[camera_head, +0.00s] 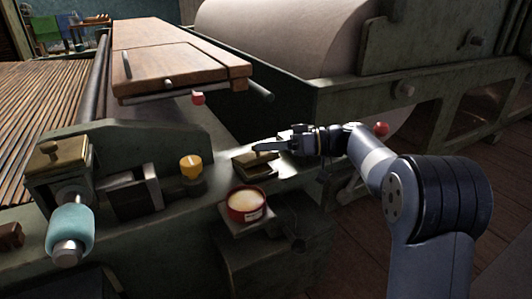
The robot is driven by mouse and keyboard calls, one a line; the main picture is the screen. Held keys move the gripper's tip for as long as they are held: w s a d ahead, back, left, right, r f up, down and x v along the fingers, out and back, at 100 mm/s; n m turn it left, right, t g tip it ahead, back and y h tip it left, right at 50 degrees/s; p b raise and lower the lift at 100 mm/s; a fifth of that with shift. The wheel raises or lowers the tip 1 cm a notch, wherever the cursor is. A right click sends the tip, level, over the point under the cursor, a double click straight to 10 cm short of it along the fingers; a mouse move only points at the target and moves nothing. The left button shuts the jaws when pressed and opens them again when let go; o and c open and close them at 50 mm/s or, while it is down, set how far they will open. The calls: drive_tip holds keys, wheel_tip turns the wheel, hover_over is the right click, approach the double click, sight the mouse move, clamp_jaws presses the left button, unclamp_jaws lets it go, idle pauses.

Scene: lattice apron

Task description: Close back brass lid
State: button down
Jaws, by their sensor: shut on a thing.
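A small brass box with its lid (255,164) sits on the machine's green ledge, in the middle of the head view. My gripper (268,146) reaches in from the right, and its fingers are right over this brass lid. The gripper is shut on what appears to be the lid's top part; the fingers hide the exact grip. I cannot tell whether the lid is fully down. A second brass lid (63,152) with a knob on top sits on a block at the left.
A red-rimmed round tin (246,205) stands just in front of the brass box. A teal roller handle (70,229) juts out at the front left. The large paper roll (275,35) and green frame rise behind my arm.

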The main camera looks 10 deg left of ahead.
idle(0.4)
drive_tip(key=c, duration=1.2)
unclamp_jaws()
drive_tip(key=shift+c, duration=0.2)
drive_tip(key=f+p+v, duration=0.1)
drive_tip(key=p+v, duration=0.2)
drive_tip(key=v, duration=0.7)
drive_tip(key=shift+d+r, duration=0.45)
drive_tip(key=shift+r, duration=0.05)
drive_tip(key=shift+a, duration=0.1)
drive_tip(key=b+x, duration=0.3)
drive_tip(key=x, duration=0.8)
drive_tip(key=shift+r, duration=0.2)
drive_tip(key=shift+w, duration=0.15)
